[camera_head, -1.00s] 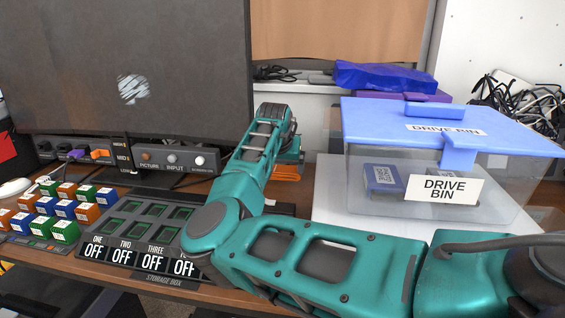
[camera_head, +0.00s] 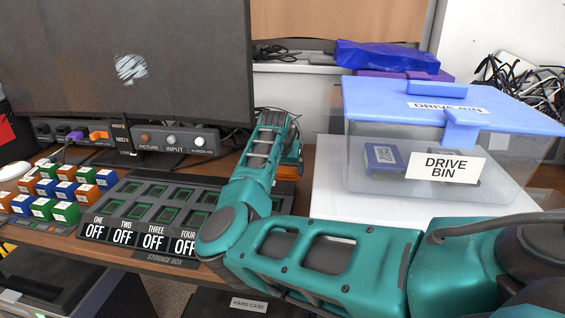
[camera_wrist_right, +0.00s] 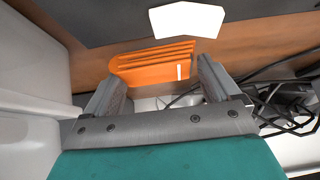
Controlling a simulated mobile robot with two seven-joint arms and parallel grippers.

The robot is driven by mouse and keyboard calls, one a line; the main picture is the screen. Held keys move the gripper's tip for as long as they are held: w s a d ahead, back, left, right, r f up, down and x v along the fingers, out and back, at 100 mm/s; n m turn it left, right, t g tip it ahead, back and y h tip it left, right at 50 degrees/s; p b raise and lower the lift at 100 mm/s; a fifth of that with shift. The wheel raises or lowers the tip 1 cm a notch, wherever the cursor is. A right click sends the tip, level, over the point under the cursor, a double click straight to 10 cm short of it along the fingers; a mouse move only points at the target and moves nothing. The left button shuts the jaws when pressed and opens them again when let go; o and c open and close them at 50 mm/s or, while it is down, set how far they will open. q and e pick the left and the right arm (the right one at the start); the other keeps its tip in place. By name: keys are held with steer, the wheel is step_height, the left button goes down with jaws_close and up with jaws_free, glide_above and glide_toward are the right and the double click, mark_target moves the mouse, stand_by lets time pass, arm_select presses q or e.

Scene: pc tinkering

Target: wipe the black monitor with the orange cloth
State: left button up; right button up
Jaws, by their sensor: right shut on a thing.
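The black monitor (camera_head: 60,60) stands at the left of the head view, with a pale, streaky smudge (camera_head: 131,69) on its screen. My right gripper (camera_wrist_right: 160,78) is shut on the orange cloth (camera_wrist_right: 145,64), which sits between its fingers in the right wrist view. In the head view only a small orange edge (camera_head: 290,173) of the cloth shows behind my right wrist, low and to the right of the monitor. The cloth appears apart from the smudge. My left gripper is not in view.
A clear drive bin (camera_head: 390,188) with a blue lid stands right of my arm. A storage box (camera_head: 122,212), several coloured blocks (camera_head: 88,192) and a control panel (camera_head: 174,140) lie in front of the monitor. Black cables (camera_wrist_right: 275,105) lie near the gripper.

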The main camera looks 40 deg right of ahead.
steer(key=shift+f, duration=0.85)
steer(key=o, duration=0.7)
steer(key=shift+c, duration=0.2)
steer(key=shift+r+p, duration=0.15)
steer(key=shift+p, duration=0.45)
